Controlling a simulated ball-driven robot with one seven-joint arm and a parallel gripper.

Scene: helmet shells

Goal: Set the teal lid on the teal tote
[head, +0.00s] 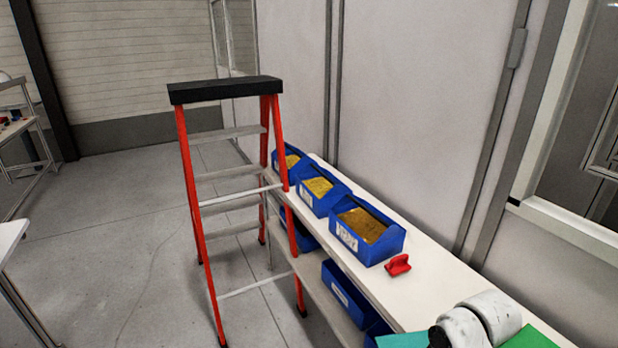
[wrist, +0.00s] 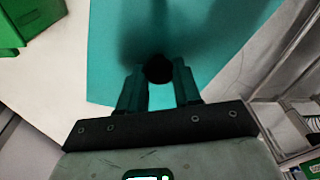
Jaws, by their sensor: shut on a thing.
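The teal lid (wrist: 220,40) is a broad flat sheet filling the upper middle of the wrist view, with a dark round knob (wrist: 158,68) on it. My gripper (wrist: 158,84) is shut on this knob, one finger on each side. A strip of teal (head: 402,341) shows at the bottom edge of the head view, beside my arm; it looks like part of the lid. I cannot make out the teal tote in either view. My gripper's fingers do not show in the head view.
A white bench (head: 385,291) carries blue bins (head: 367,230) and a red object (head: 398,265). A green thing (head: 530,339) lies right of my arm; a green container (wrist: 40,18) shows in the wrist view. A red stepladder (head: 195,210) stands left of the bench.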

